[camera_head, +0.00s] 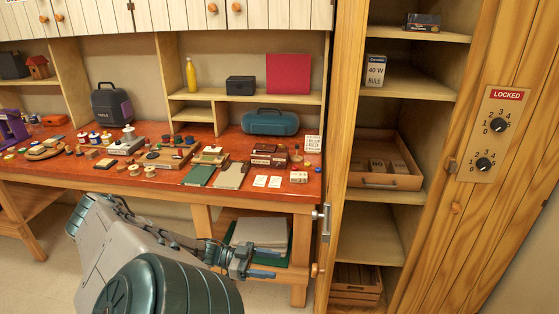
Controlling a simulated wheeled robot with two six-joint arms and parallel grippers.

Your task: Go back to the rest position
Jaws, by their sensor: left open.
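My left arm (140,240) comes in from the bottom left and reaches to the right. My left gripper (268,262) is open, in front of the workbench's lower shelf, with nothing visible between its fingers. It is below the bench top and left of the open cupboard. My right gripper is not in view.
The red-brown workbench (130,184) holds many small items, including a blue-green case (270,122) and a green notebook (199,176). Stacked boards (260,233) lie on its lower shelf. The open cupboard holds a wooden drawer (388,181); a dial panel marked LOCKED (498,140) is at right.

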